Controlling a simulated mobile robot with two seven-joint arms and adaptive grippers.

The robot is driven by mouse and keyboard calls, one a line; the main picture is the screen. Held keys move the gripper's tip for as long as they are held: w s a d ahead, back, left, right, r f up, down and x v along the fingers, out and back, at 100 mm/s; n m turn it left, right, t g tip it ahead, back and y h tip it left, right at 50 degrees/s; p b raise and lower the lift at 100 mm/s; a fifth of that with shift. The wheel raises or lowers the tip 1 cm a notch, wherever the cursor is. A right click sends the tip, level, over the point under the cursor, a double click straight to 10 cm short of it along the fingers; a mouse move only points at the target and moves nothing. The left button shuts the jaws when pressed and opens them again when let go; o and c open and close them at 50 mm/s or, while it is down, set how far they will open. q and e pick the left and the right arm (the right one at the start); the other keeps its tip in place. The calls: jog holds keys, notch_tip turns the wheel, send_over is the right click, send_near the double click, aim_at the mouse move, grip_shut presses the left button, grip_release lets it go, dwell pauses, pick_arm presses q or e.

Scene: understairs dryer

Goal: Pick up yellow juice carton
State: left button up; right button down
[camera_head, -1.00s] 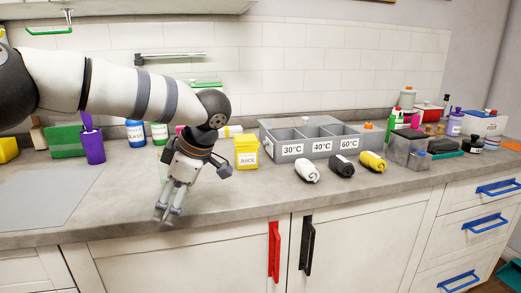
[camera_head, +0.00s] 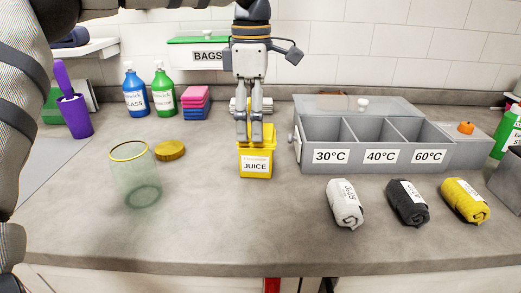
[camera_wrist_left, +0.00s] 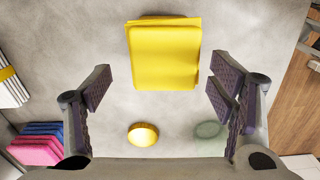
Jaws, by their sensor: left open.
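The yellow juice carton (camera_head: 256,166), with a white JUICE label, stands upright on the grey counter in the head view. My left gripper (camera_head: 249,140) points down at it, and its fingertips cover part of the carton's top. In the left wrist view the carton (camera_wrist_left: 163,56) lies ahead between the two spread fingers of my left gripper (camera_wrist_left: 161,88), with clear gaps on both sides. The left gripper is open and empty. Whether a finger touches the carton cannot be told. My right gripper is not in view.
A clear jar (camera_head: 137,185) and gold lid (camera_head: 171,151) stand left of the carton. A grey divided bin (camera_head: 312,160) is close on its right, with rolled cloths (camera_head: 345,203) in front. Bottles (camera_head: 135,95) and stacked sponges (camera_head: 195,102) are behind. The counter in front is clear.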

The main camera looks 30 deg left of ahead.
aim_at(257, 150)
pick_arm(q)
jog(key=f, duration=0.7)
jog(key=shift+d, duration=0.4)
jog(key=c, duration=1.2)
